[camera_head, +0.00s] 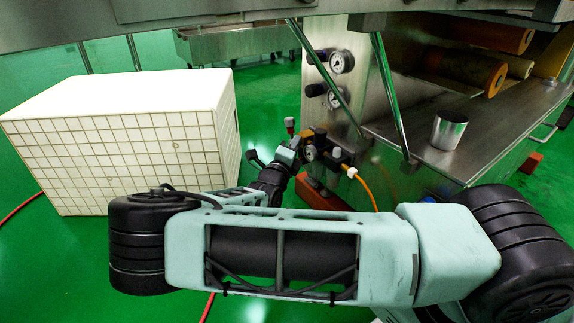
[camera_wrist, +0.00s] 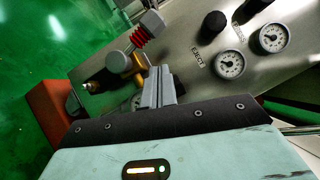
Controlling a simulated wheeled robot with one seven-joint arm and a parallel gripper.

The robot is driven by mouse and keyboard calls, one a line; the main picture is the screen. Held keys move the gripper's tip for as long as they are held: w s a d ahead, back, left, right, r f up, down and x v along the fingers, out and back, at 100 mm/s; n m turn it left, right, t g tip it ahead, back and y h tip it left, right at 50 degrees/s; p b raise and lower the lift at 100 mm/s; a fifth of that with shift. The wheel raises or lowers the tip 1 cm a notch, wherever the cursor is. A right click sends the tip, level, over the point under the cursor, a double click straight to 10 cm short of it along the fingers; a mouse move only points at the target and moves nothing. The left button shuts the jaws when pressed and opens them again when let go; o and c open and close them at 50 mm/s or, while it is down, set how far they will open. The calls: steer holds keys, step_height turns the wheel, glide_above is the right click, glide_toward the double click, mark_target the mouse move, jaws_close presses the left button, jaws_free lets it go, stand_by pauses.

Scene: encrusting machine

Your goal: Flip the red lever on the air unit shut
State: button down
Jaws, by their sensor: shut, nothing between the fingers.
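The air unit (camera_head: 320,152) stands beside the machine, with a small gauge, dark knobs and brass fittings. A red ribbed piece with a grey block at its end, which looks like the red lever (camera_wrist: 140,37), sticks out beyond the brass body in the wrist view. My gripper (camera_head: 294,146) partly covers the unit in the head view.
A large white tiled block (camera_head: 120,135) stands at left. The steel machine panel with gauges (camera_head: 341,62) and black knobs rises behind the unit. An orange hose (camera_head: 362,185) runs down from it. A metal cup (camera_head: 449,130) stands on the machine table. Green floor lies open between.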

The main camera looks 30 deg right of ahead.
mark_target(293, 125)
steer(key=shift+w+d+r+b, duration=0.1)
steer(key=shift+w+r+b, duration=0.1)
steer(key=shift+w+b, duration=0.35)
steer(key=shift+w+d+r+b, duration=0.1)
steer(key=shift+w+r+b, duration=0.15)
steer(key=shift+w, duration=0.45)
steer(key=shift+w+d+r+b, duration=0.1)
steer(key=shift+w+r+b, duration=0.1)
steer(key=shift+w+b, duration=0.35)
steer(key=shift+w+r+p, duration=0.2)
steer(key=shift+r+p, duration=0.05)
steer(key=shift+p, duration=1)
steer(key=shift+f+n+y, duration=0.15)
steer(key=shift+n+y, duration=0.15)
